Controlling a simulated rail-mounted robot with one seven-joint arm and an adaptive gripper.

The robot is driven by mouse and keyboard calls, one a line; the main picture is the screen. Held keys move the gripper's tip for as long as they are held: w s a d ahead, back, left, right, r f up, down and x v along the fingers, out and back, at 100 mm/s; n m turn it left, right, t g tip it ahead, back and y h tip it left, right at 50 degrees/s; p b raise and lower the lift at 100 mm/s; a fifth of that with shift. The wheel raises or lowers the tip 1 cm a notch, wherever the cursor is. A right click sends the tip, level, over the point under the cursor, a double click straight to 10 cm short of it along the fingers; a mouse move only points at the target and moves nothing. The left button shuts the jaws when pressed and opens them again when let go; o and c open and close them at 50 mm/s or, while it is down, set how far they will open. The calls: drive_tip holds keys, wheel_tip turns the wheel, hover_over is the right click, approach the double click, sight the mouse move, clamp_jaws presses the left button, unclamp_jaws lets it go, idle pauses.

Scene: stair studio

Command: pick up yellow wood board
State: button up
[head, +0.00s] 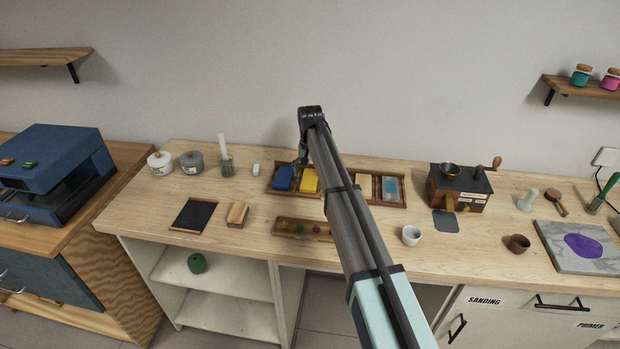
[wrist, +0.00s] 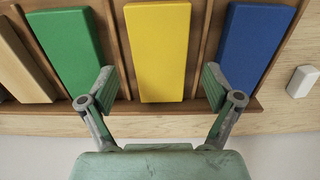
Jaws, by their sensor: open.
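The yellow wood board (head: 309,181) lies in a slot of a wooden tray on the workbench, between the blue board (head: 284,177) and a slot that my arm partly hides. In the wrist view the yellow board (wrist: 158,50) sits centred between my gripper's (wrist: 158,82) fingers, with the green board (wrist: 65,50) to the left and the blue board (wrist: 253,45) to the right. My gripper is open and empty. Its fingertips overlap the inner edges of the green and blue boards in the picture; I cannot tell whether they touch.
The wooden tray (wrist: 25,113) has raised rims and thin dividers. A white block (wrist: 302,81) lies beside it. A grinder box (head: 461,190) stands to the right and a white cup (head: 411,235) in front. A small tray (head: 281,233) lies before the board tray. Jars (head: 160,163) stand at left.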

drive_tip(key=shift+f, duration=0.9)
drive_tip(key=c, duration=1.3)
drive_tip(key=shift+o, duration=0.2)
drive_tip(key=shift+r, duration=0.15)
